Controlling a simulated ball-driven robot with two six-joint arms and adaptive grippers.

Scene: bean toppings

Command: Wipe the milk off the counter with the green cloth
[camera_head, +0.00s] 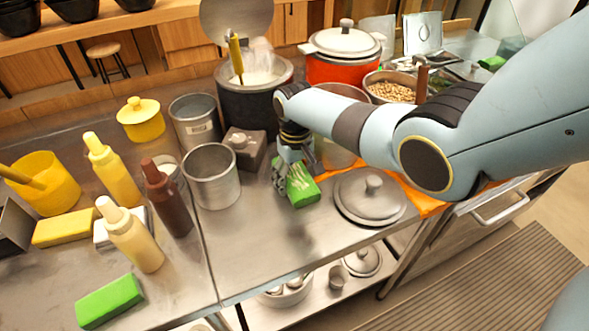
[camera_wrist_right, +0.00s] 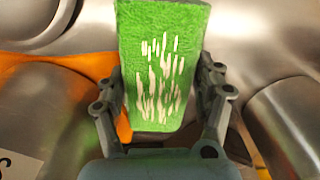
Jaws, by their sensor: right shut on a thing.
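A green cloth (camera_head: 303,187), shaped like a thick block, is in my right gripper (camera_head: 293,168) over the middle of the metal counter (camera_head: 262,250). In the right wrist view the green cloth (camera_wrist_right: 165,25) sits between the two fingers of the right gripper (camera_wrist_right: 163,85), which press on its sides. White streaks mark its face. I cannot tell whether the cloth touches the counter. I see no clear milk patch on the counter; the arm and cloth hide part of it. My left gripper is not in view.
A grey lid (camera_head: 368,197) lies close right of the cloth, near an orange cloth (camera_head: 425,203). Metal canisters (camera_head: 211,177) and a brown box (camera_head: 245,148) stand left. A dark pot (camera_head: 254,100) stands behind. Another green block (camera_head: 110,300) lies front left. The counter's front middle is clear.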

